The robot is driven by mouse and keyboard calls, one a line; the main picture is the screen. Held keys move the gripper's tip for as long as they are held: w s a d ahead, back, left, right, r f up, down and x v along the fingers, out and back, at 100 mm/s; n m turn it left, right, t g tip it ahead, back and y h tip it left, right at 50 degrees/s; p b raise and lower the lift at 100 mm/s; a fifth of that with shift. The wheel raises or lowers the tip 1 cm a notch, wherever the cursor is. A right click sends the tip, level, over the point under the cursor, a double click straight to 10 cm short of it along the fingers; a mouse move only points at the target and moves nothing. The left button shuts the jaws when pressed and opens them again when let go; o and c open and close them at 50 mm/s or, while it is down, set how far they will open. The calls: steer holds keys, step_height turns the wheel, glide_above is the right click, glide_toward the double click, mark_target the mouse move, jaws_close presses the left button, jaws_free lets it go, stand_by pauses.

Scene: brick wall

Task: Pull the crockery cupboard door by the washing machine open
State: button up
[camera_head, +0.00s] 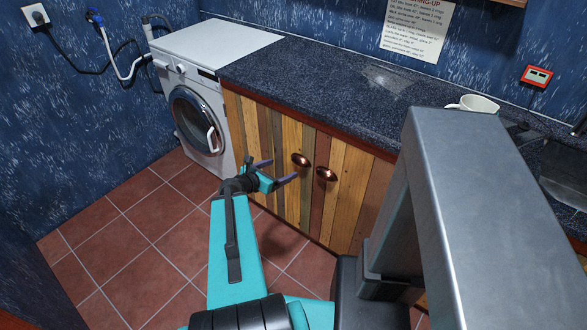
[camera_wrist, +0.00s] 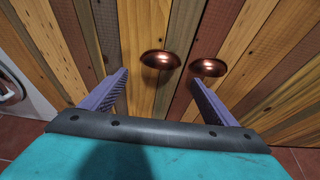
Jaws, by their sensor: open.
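The cupboard door by the washing machine (camera_head: 267,146) is made of mixed-colour wooden planks and appears closed. It also shows in the wrist view (camera_wrist: 138,35). Its copper-coloured round knob (camera_head: 300,160) is near its right edge, and it shows in the wrist view (camera_wrist: 160,60). My gripper (camera_head: 282,169) is open and empty in front of this door, a little left of the knob in the head view. In the wrist view, the knob lies ahead between the fingers of my gripper (camera_wrist: 159,77), with no clear contact. The plank face hides nothing of the knob.
A second knob (camera_head: 326,174) sits close on the right door (camera_head: 352,190); it shows near the right fingertip in the wrist view (camera_wrist: 208,67). The white washing machine (camera_head: 203,110) stands left. A dark worktop (camera_head: 310,75) overhangs the doors. Tiled floor (camera_head: 130,240) is clear at left.

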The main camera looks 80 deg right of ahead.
steer(key=b+x, duration=0.6)
steer(key=x, duration=0.3)
steer(key=shift+s+d+b, duration=0.2)
steer(key=shift+d+b, duration=0.1)
stand_by(0.6)
steer(key=shift+f, duration=0.1)
